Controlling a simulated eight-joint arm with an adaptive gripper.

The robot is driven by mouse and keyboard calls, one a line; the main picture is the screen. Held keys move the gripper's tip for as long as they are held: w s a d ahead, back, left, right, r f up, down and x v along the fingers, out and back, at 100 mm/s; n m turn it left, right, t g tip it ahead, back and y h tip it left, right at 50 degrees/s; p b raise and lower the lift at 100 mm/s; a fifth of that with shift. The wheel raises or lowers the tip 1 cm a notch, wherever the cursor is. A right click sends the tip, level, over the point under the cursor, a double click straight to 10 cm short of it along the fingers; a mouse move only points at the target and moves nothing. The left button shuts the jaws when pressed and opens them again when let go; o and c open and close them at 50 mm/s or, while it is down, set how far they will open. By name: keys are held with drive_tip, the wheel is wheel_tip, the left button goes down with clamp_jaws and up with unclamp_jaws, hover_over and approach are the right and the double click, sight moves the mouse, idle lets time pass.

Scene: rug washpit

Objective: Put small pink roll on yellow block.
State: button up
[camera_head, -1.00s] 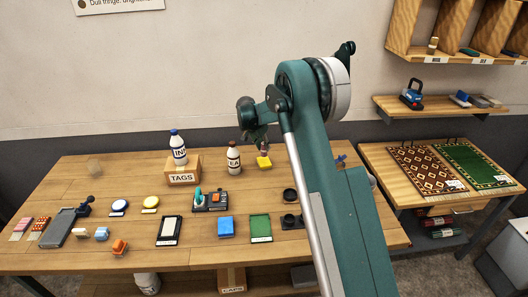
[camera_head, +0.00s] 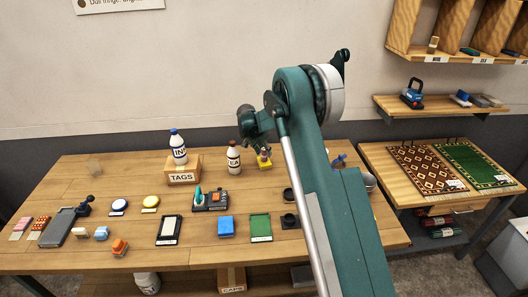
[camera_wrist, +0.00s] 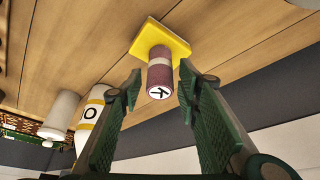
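The small pink roll (camera_wrist: 159,78), mauve-pink with a pale band and a lettered white end, stands on the yellow block (camera_wrist: 179,45) in the wrist view. Its far end appears to touch the block. My gripper (camera_wrist: 159,90) has its two green fingers on either side of the roll, with a gap showing on each side, so it is open around it. In the head view, my gripper (camera_head: 263,152) is just above the yellow block (camera_head: 265,167) on the table and partly hides block and roll.
A white bottle with a dark cap (camera_head: 234,158) stands close left of my gripper, and another bottle (camera_head: 178,147) is near the TAGS box (camera_head: 183,177). Dark round items (camera_head: 289,194) lie to the right, beside my arm. Trays and pads fill the table's front.

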drive_tip(key=shift+r, duration=0.2)
idle(0.3)
drive_tip(key=v, duration=1.2)
idle(0.7)
drive_tip(key=s+d+r+n+t+y, duration=0.15)
drive_tip(key=s+d+r, duration=0.25)
drive_tip(key=s+r, duration=0.45)
drive_tip(key=s+d+r+n, duration=0.25)
drive_tip(key=s+r, duration=0.35)
drive_tip(key=s, duration=0.6)
drive_tip(key=s+d+r+n+y, duration=0.1)
drive_tip(key=s+d+r, duration=0.3)
drive_tip(key=s+r, duration=0.5)
drive_tip(key=s+d+f+n, duration=0.1)
drive_tip(key=s+f, duration=0.1)
drive_tip(key=s, duration=0.9)
drive_tip(key=s+d+f+n+t, duration=0.1)
drive_tip(key=s+f, duration=0.1)
drive_tip(key=s, duration=0.9)
drive_tip(key=s+d+f+n+t, duration=0.1)
drive_tip(key=s+d+f+n, duration=0.1)
drive_tip(key=s, duration=0.9)
drive_tip(key=shift+s+f+y, duration=0.35)
drive_tip(key=shift+f+y, duration=0.1)
drive_tip(key=shift+f, duration=0.05)
